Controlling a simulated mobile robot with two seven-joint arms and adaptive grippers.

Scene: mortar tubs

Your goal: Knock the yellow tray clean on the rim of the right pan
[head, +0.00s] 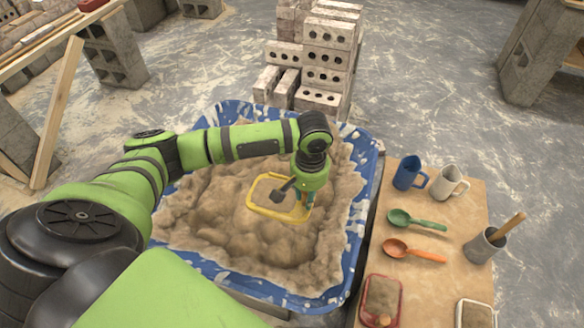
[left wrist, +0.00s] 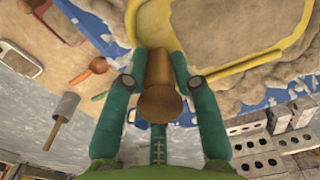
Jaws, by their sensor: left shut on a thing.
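The yellow tray (head: 283,214) is over the mortar in a blue tub (head: 368,165), near the middle of the head view. Its yellow rim also shows in the left wrist view (left wrist: 238,70), with sand-coloured material inside the rim. My left gripper (head: 303,196) is shut on the tray's brown wooden handle (left wrist: 158,85), which sits between the green fingers. I cannot tell whether the tray touches the mortar below. Only one blue tub shows, and I cannot tell whether it is the right pan. My right gripper is not in view.
Bricks (head: 328,55) stand behind the tub.

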